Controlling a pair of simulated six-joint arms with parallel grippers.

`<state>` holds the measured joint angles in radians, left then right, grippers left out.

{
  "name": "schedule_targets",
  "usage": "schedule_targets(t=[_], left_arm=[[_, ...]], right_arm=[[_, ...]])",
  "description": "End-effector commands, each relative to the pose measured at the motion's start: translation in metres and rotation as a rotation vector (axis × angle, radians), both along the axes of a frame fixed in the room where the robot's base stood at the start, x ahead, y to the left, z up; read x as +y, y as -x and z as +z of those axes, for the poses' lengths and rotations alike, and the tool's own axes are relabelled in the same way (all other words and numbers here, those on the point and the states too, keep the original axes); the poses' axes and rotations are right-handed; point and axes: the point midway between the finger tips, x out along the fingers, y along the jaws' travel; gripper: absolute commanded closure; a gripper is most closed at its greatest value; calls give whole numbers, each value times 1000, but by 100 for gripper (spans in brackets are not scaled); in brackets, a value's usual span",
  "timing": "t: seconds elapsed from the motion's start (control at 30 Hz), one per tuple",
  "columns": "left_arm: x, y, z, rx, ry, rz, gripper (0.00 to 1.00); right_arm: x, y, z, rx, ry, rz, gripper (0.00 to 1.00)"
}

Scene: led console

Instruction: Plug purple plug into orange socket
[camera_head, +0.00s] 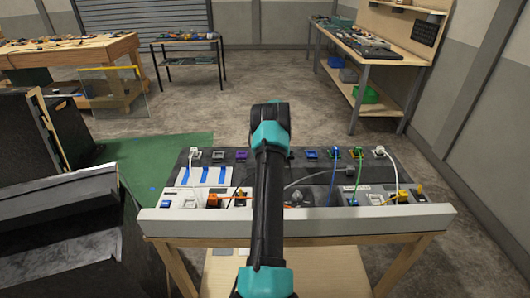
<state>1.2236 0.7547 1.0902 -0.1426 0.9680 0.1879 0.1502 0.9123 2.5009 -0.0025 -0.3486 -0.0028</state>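The console (297,172) is a dark sloping panel with a row of coloured fittings along its back. A small purple piece (241,155) sits in that row, left of my arm; I cannot tell whether it is a plug or a socket. I cannot tell which of these is the orange socket. One of my arms rises through the middle and hides the console's centre. Neither gripper shows.
A pale bar (370,222) runs along the console's front edge. Blue (334,180), green (357,178) and white (392,168) cables cross the right side. A white cable (190,177) hangs at the left. Blue strips (202,175) lie on a white panel at left.

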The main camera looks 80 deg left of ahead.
Motion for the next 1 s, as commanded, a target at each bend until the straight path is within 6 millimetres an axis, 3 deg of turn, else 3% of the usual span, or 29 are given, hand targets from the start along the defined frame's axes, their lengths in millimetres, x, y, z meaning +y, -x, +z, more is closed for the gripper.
schedule_targets(t=[0.03, 1.0], left_arm=[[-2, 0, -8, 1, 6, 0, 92], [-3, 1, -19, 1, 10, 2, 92]], right_arm=[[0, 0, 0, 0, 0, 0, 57], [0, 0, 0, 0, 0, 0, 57]])
